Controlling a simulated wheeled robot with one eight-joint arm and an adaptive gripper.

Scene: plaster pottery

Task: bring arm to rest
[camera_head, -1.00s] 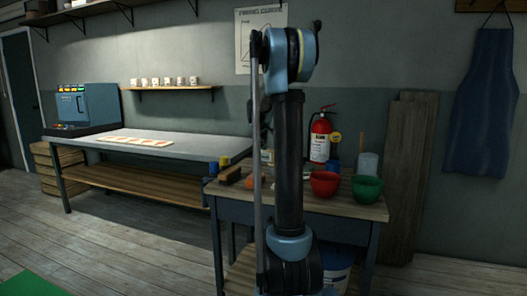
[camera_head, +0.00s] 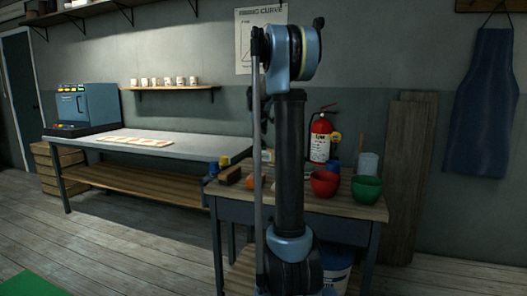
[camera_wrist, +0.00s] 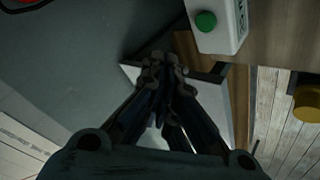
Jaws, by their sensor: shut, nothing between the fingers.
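My arm stands upright in the middle of the head view, its links rising in front of the wooden-topped worktable (camera_head: 338,201). My gripper (camera_wrist: 162,66) shows in the wrist view with its fingers together and nothing between them. In the head view it is mostly hidden behind my arm. In the wrist view a white container with a green cap (camera_wrist: 218,24) is close to the right of the fingertips; I see no contact.
On the worktable are a red bowl (camera_head: 324,185) and a green bowl (camera_head: 366,188). A fire extinguisher (camera_head: 321,138) hangs behind. A long grey table (camera_head: 180,150) with flat pale pieces stands left. A blue apron (camera_head: 482,115) hangs right.

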